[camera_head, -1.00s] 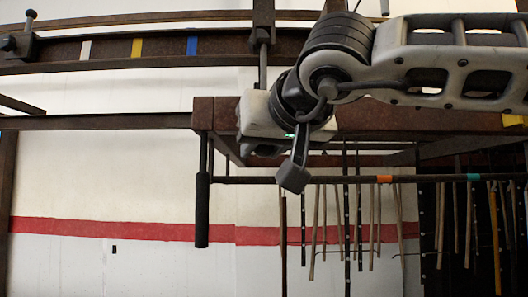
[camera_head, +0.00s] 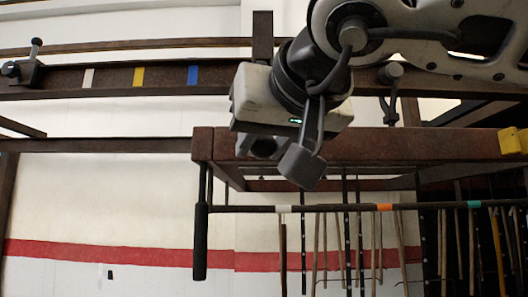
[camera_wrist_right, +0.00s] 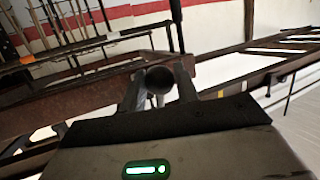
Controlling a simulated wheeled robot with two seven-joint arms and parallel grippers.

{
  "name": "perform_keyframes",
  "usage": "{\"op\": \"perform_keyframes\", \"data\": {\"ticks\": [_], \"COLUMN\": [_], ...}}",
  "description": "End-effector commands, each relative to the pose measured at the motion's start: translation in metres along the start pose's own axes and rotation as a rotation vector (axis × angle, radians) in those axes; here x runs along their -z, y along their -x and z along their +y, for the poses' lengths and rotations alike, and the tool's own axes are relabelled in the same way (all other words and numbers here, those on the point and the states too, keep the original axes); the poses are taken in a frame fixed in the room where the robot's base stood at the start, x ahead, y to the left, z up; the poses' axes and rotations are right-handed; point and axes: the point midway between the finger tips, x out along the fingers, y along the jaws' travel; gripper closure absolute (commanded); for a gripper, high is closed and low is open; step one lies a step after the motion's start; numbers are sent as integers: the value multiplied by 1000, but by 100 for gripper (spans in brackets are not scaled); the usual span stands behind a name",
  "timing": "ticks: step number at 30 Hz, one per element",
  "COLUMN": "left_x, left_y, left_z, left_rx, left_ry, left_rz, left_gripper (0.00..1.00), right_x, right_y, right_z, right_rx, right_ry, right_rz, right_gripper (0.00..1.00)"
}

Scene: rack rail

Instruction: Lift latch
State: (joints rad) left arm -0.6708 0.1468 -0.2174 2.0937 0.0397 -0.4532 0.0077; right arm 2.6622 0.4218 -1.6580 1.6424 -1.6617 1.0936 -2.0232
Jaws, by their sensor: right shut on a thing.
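My right gripper (camera_head: 281,156) hangs in front of the rusty rack beam in the head view. In the right wrist view, its fingers (camera_wrist_right: 159,82) are shut on a dark round-ended piece (camera_wrist_right: 158,80), which looks like the latch's knob. In the head view the gripper body hides most of what it grips. Another dark fitting (camera_head: 391,80) with a round head and a hanging arm shows right of the gripper, partly behind my arm. My left gripper is not in view.
The upper rail (camera_head: 110,83) carries white, yellow and blue marks and a knobbed end fitting (camera_head: 30,66). The rusty beam (camera_head: 430,148) has a yellow block (camera_head: 514,141). Below are a black grip (camera_head: 200,243) and a bar (camera_head: 345,208) with coloured bands. Several rods hang there.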

Motion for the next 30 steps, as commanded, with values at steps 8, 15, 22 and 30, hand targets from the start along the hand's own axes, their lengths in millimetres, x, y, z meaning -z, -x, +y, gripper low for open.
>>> {"op": "perform_keyframes", "data": {"ticks": [8, 15, 22, 30], "left_x": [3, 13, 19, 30], "left_y": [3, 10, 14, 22], "left_z": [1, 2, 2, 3], "left_rx": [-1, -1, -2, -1], "left_ry": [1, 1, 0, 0], "left_rz": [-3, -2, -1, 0], "left_gripper": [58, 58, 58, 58], "right_x": [6, 19, 25, 39], "right_y": [10, 28, 41, 53], "right_z": [-4, -10, -13, -16], "right_rx": [5, 6, 5, 6], "right_ry": [2, 1, 0, 1], "right_rz": [4, 5, 5, 6], "right_gripper": [82, 82, 82, 82]}}
